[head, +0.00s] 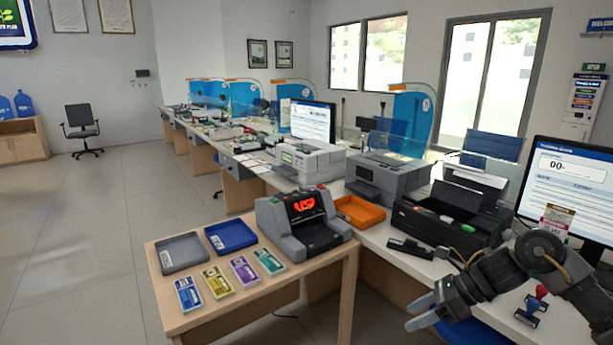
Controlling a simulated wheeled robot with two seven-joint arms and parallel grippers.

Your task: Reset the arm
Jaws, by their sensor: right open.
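My right arm comes in from the lower right in the head view. Its gripper (420,313) hangs in front of the counter's near edge, right of the small wooden table. The fingers point left and are open, with nothing seen between them. The gripper is apart from the things on the table and counter. My left gripper is not in view.
The wooden table (222,318) holds a bill counter (302,222), a grey tray (181,252), a blue tray (230,235) and several coloured packs. An orange tray (360,212), a black printer (450,222) and stamps (532,305) stand on the counter. Floor at left is clear.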

